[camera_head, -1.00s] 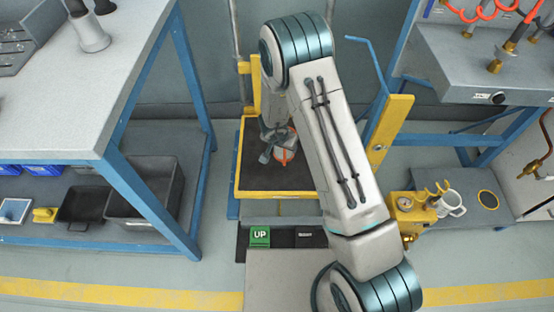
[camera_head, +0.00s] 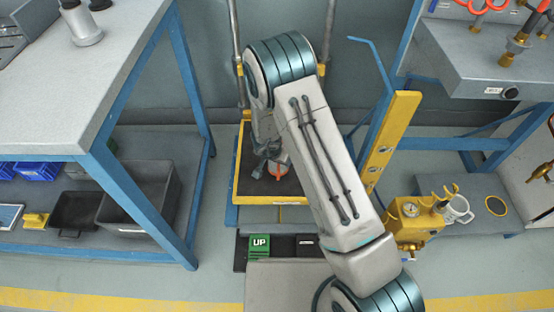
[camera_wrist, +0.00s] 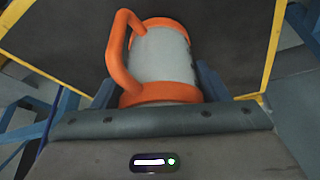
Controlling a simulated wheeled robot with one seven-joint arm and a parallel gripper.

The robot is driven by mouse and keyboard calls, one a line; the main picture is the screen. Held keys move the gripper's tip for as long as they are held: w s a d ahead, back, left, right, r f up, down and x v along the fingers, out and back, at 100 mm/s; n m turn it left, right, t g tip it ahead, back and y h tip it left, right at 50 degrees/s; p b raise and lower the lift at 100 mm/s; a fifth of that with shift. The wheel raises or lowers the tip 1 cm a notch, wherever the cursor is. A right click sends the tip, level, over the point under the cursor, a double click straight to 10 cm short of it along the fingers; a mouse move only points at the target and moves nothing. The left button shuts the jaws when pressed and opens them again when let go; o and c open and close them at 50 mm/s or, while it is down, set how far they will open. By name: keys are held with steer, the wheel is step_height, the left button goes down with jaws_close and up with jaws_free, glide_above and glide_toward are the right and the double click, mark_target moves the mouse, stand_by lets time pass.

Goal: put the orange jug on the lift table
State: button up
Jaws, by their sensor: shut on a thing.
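The orange jug, with a pale grey body, orange rims and an orange handle, fills the top middle of the wrist view (camera_wrist: 165,55). My gripper (camera_wrist: 158,90) is shut on it, one finger on each side. In the head view the jug (camera_head: 279,171) shows small beside my gripper, which is partly hidden by my arm. The lift table (camera_head: 244,187) has a dark top with a yellow rim. The jug is over this top; I cannot tell whether its base touches it. My arm hides the table's right side.
A green UP pedal (camera_head: 259,246) is on the floor before the lift table. A blue-framed bench (camera_head: 75,120) stands at left, with bins on its lower shelf.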

steer(key=shift+f, duration=0.2)
steer(key=o, duration=1.1)
steer(key=shift+r, duration=0.2)
steer(key=shift+r, duration=0.3)
steer(key=p+v, duration=0.7)
steer(key=v, duration=0.4)
steer(key=shift+s+r, duration=0.2)
steer(key=shift+r, duration=0.05)
